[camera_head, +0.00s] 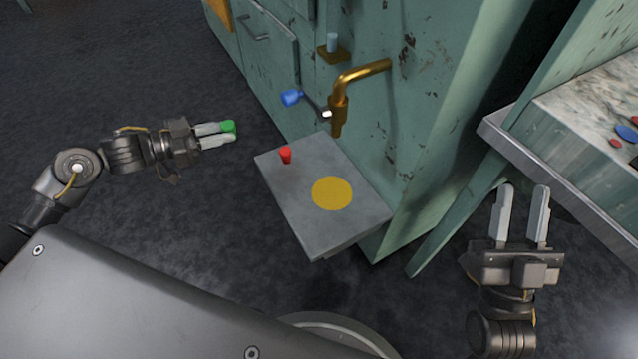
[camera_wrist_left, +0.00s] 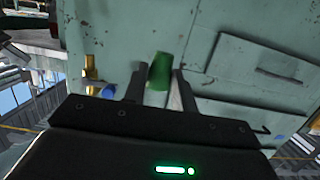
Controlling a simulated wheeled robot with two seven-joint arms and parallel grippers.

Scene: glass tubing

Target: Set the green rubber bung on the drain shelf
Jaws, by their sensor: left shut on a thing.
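The green rubber bung (camera_head: 228,126) is held between the fingertips of my left gripper (camera_head: 232,133), in the air left of the drain shelf. The bung also shows in the left wrist view (camera_wrist_left: 159,71), between the two fingers (camera_wrist_left: 156,84). The drain shelf (camera_head: 306,222) is a grey slab jutting from the green cabinet, with a yellow disc (camera_head: 332,193) on its top. A red bung (camera_head: 286,155) stands on the shelf near its left side. My right gripper (camera_head: 524,188) is open and empty at the lower right, near a counter.
A brass tap (camera_head: 340,100) with a blue-ended handle (camera_head: 292,98) hangs over the shelf's back edge. A small ledge with a bluish cylinder (camera_head: 332,42) is higher on the cabinet. A marble-topped counter (camera_head: 590,105) stands at right. Dark floor lies between my left gripper and the shelf.

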